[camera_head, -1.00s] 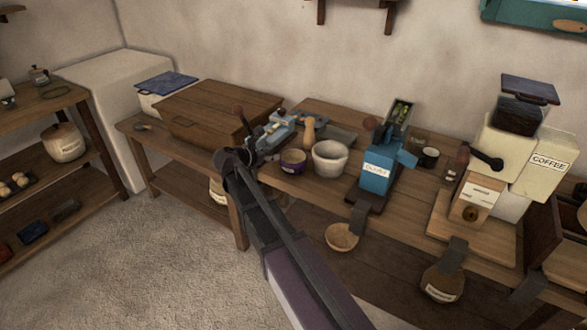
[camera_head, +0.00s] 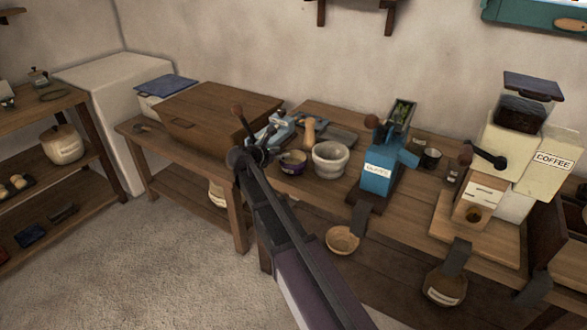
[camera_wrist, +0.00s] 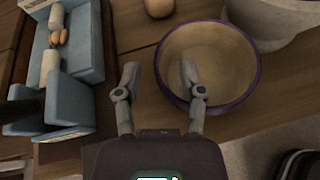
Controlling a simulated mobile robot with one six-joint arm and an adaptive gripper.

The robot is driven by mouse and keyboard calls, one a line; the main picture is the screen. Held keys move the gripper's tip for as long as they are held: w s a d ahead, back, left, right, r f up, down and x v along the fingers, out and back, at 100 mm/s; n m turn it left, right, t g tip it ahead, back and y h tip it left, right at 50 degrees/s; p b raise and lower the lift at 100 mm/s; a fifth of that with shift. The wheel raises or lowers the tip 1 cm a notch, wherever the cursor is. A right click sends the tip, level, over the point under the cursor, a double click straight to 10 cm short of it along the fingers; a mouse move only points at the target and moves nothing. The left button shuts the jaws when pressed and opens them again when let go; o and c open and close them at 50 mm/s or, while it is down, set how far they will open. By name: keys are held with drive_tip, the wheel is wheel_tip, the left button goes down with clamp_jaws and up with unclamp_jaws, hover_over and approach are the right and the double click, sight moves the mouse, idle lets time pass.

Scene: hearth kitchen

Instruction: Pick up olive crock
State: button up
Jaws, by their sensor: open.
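A small purple crock (camera_head: 292,168) with a pale label stands on the wooden workbench, left of the grey stone mortar (camera_head: 330,160). Its label is too small to read, so I cannot confirm that it is the olive crock. In the wrist view, the crock (camera_wrist: 222,62) shows a purple rim and a beige inside. My gripper (camera_wrist: 159,76) is open. Its right finger overlaps the crock's opening, and its left finger is outside the rim on the left. I cannot tell how high the fingers are or whether they touch the crock.
A light blue device (camera_wrist: 75,45) is close on the left, and the mortar (camera_wrist: 268,20) is close on the right. A wooden pestle-like piece (camera_head: 308,130) stands behind the crock. A blue mill (camera_head: 378,175) and a coffee grinder (camera_head: 485,200) stand farther right.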

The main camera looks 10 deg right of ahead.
drive_tip(key=shift+x, duration=1.15)
clamp_jaws()
